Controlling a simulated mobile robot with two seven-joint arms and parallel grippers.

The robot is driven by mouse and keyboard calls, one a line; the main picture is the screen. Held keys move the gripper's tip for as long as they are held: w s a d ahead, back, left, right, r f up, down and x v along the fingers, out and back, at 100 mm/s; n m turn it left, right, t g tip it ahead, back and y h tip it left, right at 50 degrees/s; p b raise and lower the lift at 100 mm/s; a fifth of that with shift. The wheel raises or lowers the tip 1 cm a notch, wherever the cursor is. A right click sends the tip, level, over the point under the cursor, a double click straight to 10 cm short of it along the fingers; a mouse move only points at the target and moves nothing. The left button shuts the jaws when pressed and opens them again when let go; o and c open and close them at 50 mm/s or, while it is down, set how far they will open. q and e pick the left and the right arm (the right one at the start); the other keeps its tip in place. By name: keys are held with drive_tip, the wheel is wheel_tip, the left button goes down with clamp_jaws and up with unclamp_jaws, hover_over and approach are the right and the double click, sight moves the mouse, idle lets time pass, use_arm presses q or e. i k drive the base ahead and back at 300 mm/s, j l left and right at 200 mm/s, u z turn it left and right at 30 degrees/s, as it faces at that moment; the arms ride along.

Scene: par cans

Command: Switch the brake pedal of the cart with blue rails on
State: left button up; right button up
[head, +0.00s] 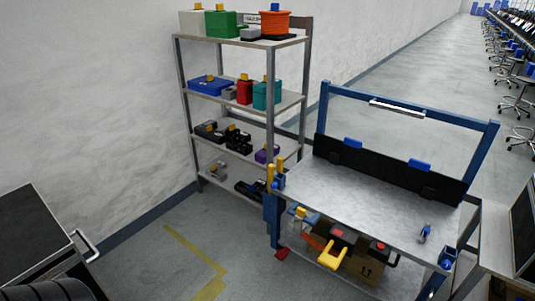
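The cart with blue rails (372,205) stands right of centre. It has a grey top, blue posts and a blue upright frame behind a dark panel. A small red piece (281,253) shows low at its front left corner, near the floor. It looks like the brake pedal, but it is too small to tell whether it is on or off. The cart's other lower corners are hidden or out of frame. Neither of my grippers shows in the head view.
A shelf rack (243,95) with boxes and tools stands behind the cart by the wall. A dark-topped cart (35,240) is at the left, another grey unit (490,235) at the right. Floor with yellow tape (197,250) lies clear between the left cart and the blue-railed one.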

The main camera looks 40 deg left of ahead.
sight(281, 255)
drive_tip(key=u, duration=1.1)
drive_tip(key=z, duration=0.4)
drive_tip(key=i+j+z, duration=0.55)
drive_tip(key=j, duration=0.3)
drive_tip(key=i+j, duration=0.15)
drive_tip(key=i+j+z, duration=0.15)
drive_tip(key=j, duration=0.5)
drive_tip(key=i+j, duration=0.15)
drive_tip(key=j, duration=0.2)
drive_tip(key=i+j, duration=0.15)
drive_tip(key=j, duration=0.2)
drive_tip(key=i+j, duration=0.2)
drive_tip(key=j, duration=0.15)
drive_tip(key=i+j+z, duration=0.1)
drive_tip(key=j, duration=0.25)
drive_tip(key=i+j, duration=0.2)
drive_tip(key=j, duration=0.15)
drive_tip(key=i+j, duration=0.15)
drive_tip(key=j, duration=0.25)
